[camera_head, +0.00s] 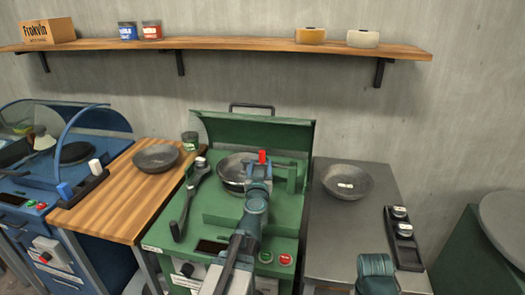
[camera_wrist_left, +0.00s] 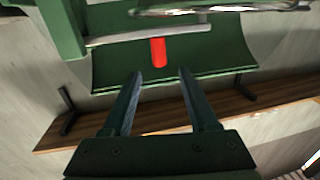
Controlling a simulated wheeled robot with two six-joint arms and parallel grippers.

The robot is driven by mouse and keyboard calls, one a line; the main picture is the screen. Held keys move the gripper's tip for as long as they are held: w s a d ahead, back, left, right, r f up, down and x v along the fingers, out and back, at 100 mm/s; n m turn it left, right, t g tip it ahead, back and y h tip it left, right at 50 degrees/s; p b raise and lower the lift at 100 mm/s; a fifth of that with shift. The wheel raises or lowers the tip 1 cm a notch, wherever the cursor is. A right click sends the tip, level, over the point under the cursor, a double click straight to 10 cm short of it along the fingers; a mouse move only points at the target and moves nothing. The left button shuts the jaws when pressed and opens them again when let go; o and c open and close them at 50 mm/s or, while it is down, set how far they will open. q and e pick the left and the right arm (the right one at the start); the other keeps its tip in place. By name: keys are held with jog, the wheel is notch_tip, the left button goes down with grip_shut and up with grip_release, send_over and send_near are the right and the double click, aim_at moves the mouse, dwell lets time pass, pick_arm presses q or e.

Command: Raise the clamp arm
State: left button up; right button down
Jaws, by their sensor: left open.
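The green spinning machine (camera_head: 228,218) stands in the middle of the head view, its curved green hood raised behind it. A metal bowl (camera_head: 232,168) sits in it. The clamp arm is a grey bar (camera_wrist_left: 150,32) with a red grip (camera_head: 262,156), crossing near the bowl's rim. My left gripper (camera_head: 258,176) is open in front of the red grip. In the left wrist view the red grip (camera_wrist_left: 158,51) is just beyond and between the two open fingertips, with nothing held.
A bowl (camera_head: 156,158) rests on the wooden table at left, and another bowl (camera_head: 347,182) on the grey table at right. A dark lever tool (camera_head: 187,203) lies on the machine's left side. A wall shelf (camera_head: 220,44) runs behind. A blue machine (camera_head: 60,225) stands at far left.

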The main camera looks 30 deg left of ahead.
pick_arm(q)
jog(key=x, duration=1.1)
jog(key=shift+w, duration=0.15)
jog(key=shift+c, duration=0.2)
grip_shut()
dwell(0.8)
